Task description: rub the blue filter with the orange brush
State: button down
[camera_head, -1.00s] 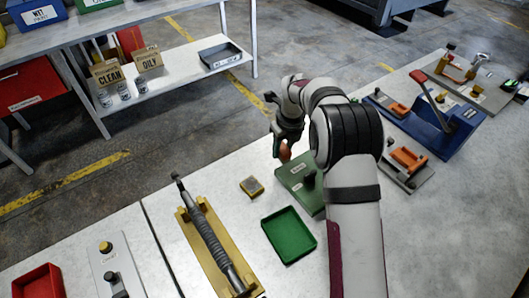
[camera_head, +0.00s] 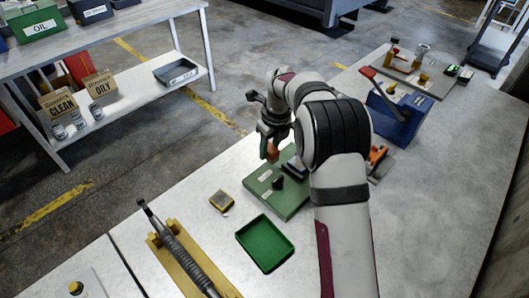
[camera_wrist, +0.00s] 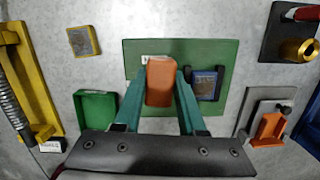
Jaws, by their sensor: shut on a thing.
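My gripper (camera_wrist: 160,100) is shut on the orange brush (camera_wrist: 160,82), which hangs between its teal fingers. In the head view the gripper (camera_head: 270,138) holds the brush (camera_head: 272,153) above the far side of a green board (camera_head: 268,203). The blue filter (camera_wrist: 205,84) sits in a dark holder on the green board in the wrist view, just right of the brush. The brush looks apart from the filter, though its height above the board is hard to judge. In the head view my arm partly covers the board.
A green tray (camera_head: 241,236) and a small yellow-framed block (camera_head: 222,201) lie left of the board. A yellow stand with a spring rod (camera_head: 176,243) is further left. An orange-handled fixture (camera_wrist: 268,130) and a blue machine (camera_head: 400,118) stand to the right.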

jog(key=r, duration=0.2)
send_over(293, 159)
jog(key=shift+w+a+f, duration=0.15)
jog(key=shift+f, duration=1.9)
jog(key=shift+w+a+f, duration=0.1)
jog(key=shift+a+f, duration=0.05)
jog(key=shift+f, duration=1.85)
jog(key=shift+s+d+f, duration=0.2)
jog(key=shift+d, duration=0.05)
jog(key=shift+s+d, duration=1.85)
jog(key=shift+w+a, duration=2.05)
jog(key=shift+w+d, duration=0.15)
jog(key=shift+w, duration=0.1)
jog(key=shift+s+d, duration=0.35)
jog(key=shift+d, duration=0.25)
jog(key=shift+s+d, duration=1.6)
jog(key=shift+s, duration=0.05)
jog(key=shift+w+a, duration=2)
jog(key=shift+a, duration=0.05)
jog(key=shift+w+r, duration=0.1)
notch_tip(293, 159, up, 8)
